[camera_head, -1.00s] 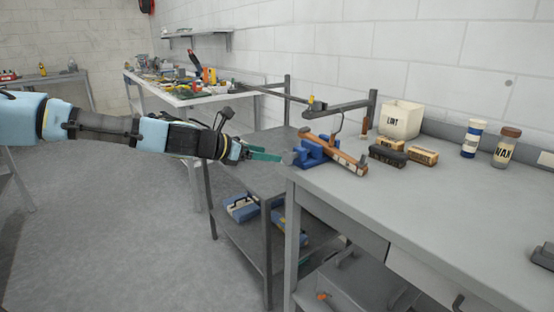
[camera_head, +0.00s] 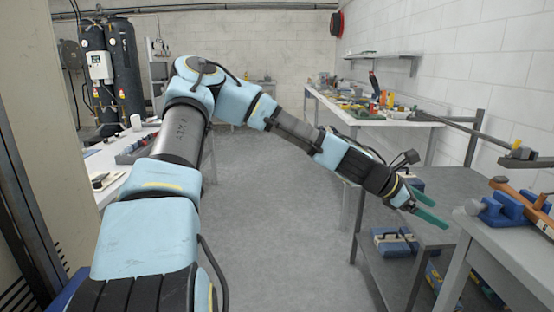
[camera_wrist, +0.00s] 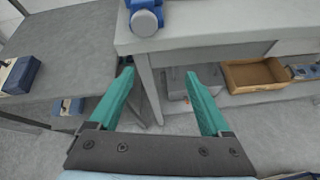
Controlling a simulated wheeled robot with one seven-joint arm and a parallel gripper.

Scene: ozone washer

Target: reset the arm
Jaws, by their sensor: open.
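My arm reaches forward and to the right across the head view, with its elbow raised. My gripper (camera_head: 432,209) has two green fingers and hangs in the air just left of the grey workbench (camera_head: 505,240). In the wrist view my gripper (camera_wrist: 162,95) has its fingers well apart with nothing between them. Below and beyond the fingers show the bench's front edge, its leg and the floor.
A blue vise (camera_head: 500,209) holding a brown-orange piece sits on the bench corner, close to my gripper. A grey shelf cart (camera_head: 445,180) with blue boxes (camera_head: 392,241) stands beside the bench. A cluttered table (camera_head: 400,118) is farther back. The floor (camera_head: 275,220) in the middle is clear.

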